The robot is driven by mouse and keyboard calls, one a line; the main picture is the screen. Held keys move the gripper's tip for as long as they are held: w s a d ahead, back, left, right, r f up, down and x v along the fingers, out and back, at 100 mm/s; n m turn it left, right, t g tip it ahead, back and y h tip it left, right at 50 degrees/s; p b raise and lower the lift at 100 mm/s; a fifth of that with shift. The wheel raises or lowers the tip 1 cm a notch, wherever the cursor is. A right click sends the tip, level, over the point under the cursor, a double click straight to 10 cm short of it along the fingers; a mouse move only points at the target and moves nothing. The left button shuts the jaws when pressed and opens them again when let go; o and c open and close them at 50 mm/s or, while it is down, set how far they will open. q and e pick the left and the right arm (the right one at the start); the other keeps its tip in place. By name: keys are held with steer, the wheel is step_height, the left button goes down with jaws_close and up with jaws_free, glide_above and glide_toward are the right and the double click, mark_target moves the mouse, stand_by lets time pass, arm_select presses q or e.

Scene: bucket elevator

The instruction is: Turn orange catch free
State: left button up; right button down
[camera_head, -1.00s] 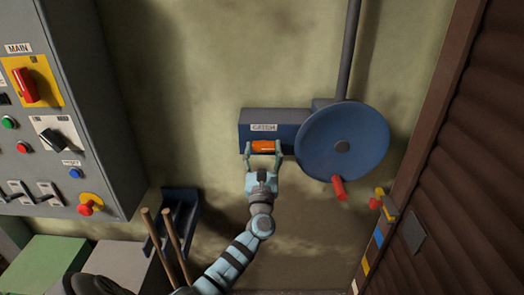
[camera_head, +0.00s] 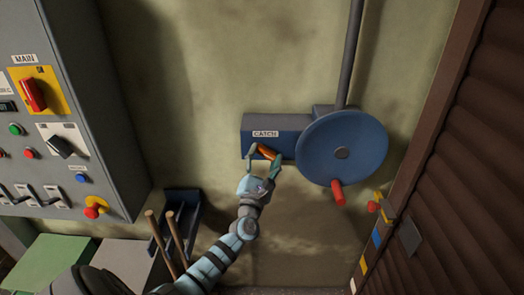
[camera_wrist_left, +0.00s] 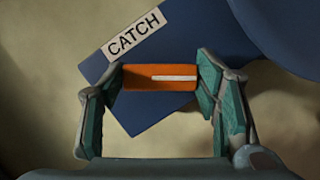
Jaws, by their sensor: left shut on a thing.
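The orange catch (camera_head: 267,152) is a short bar on the front of a blue box labelled CATCH (camera_head: 285,124). In the head view it tilts down to the right. My left gripper (camera_head: 264,154) is shut on the catch, one finger at each end. In the left wrist view the orange catch (camera_wrist_left: 150,84) lies level between the fingers, with a pale stripe on it, while the blue box and its label are slanted behind it. My right gripper is not in view.
A blue wheel (camera_head: 342,146) with a red handle (camera_head: 338,192) is just right of the catch. A brown ribbed shutter (camera_head: 455,170) is at right.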

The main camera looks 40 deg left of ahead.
arm_select(q)
steer(key=m+h+p, duration=0.1)
steer(key=m, duration=0.1)
steer(key=shift+s+m, duration=0.1)
steer(key=shift+m, duration=0.2)
steer(key=shift+m+g+h+p, duration=0.35)
steer(key=shift+m+h, duration=0.15)
steer(key=shift+m, duration=0.6)
steer(key=m+h, duration=0.1)
steer(key=m, duration=0.3)
steer(key=shift+g, duration=0.35)
steer(key=shift+m+g+h, duration=0.6)
steer(key=shift+m, duration=1.3)
steer(key=o, duration=1.1)
steer(key=shift+o, duration=0.2)
steer(key=shift+s+r, duration=0.1)
steer(key=shift+s, duration=0.05)
